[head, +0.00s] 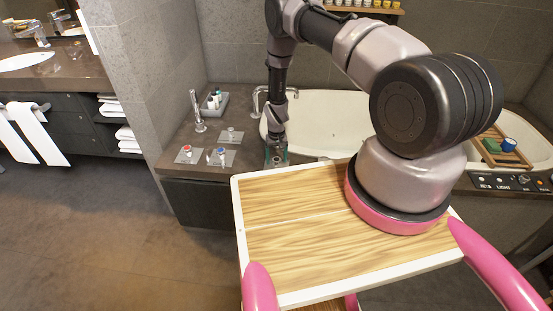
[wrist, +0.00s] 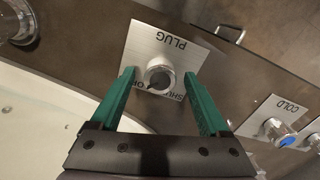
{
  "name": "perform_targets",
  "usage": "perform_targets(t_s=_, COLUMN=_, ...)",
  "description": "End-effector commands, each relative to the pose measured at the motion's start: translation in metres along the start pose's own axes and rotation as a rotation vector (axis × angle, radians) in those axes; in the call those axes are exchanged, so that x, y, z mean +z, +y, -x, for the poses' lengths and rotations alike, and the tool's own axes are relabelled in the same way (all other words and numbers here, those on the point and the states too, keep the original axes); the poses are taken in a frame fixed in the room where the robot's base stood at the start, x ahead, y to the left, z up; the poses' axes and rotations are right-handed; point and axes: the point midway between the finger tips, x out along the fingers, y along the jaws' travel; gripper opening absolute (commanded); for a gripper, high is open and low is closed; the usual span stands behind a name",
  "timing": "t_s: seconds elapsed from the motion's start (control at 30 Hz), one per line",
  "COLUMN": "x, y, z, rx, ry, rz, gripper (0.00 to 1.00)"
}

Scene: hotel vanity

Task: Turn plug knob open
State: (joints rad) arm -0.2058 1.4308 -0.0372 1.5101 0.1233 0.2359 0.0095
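The plug knob (wrist: 159,75) is a round metal knob with a dark part on its face. It sits on a light plate (wrist: 148,48) marked PLUG in the wrist view. The lettering below the knob, apparently SHUT and OPEN, is partly hidden, and I cannot tell the knob's setting. My gripper (wrist: 159,74) is open, with one green finger on each side of the knob. I cannot tell whether either finger touches it. In the head view, my gripper (head: 276,155) is low over the counter beside the tub and hides the plug knob.
The COLD plate (wrist: 262,117) with its blue-marked knob (wrist: 279,131) lies right of the plug plate. The white bathtub (head: 325,115) is close by. A spout (head: 196,108), red-marked knob (head: 187,149) and small tray (head: 211,108) stand on the counter.

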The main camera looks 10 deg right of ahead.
Motion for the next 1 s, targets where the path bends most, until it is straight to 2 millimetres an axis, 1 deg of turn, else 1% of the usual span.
perform_targets(t_s=0.07, x=0.000, y=0.000, z=0.001, rx=0.000, ry=0.000, rz=0.000, gripper=0.79)
perform_targets(t_s=0.17, x=-0.001, y=0.000, z=0.008, rx=0.000, ry=0.001, rz=0.001, gripper=0.79)
perform_targets(t_s=0.27, x=-0.001, y=0.000, z=0.023, rx=-0.001, ry=0.003, rz=0.000, gripper=0.79)
perform_targets(t_s=0.5, x=-0.001, y=0.000, z=0.072, rx=-0.001, ry=0.002, rz=-0.001, gripper=0.79)
perform_targets(t_s=0.63, x=-0.001, y=0.000, z=0.093, rx=0.000, ry=0.002, rz=0.000, gripper=0.79)
perform_targets(t_s=0.8, x=0.000, y=0.000, z=0.106, rx=0.000, ry=0.000, rz=0.000, gripper=0.79)
perform_targets(t_s=1.0, x=0.000, y=0.000, z=0.108, rx=0.000, ry=-0.001, rz=0.000, gripper=0.79)
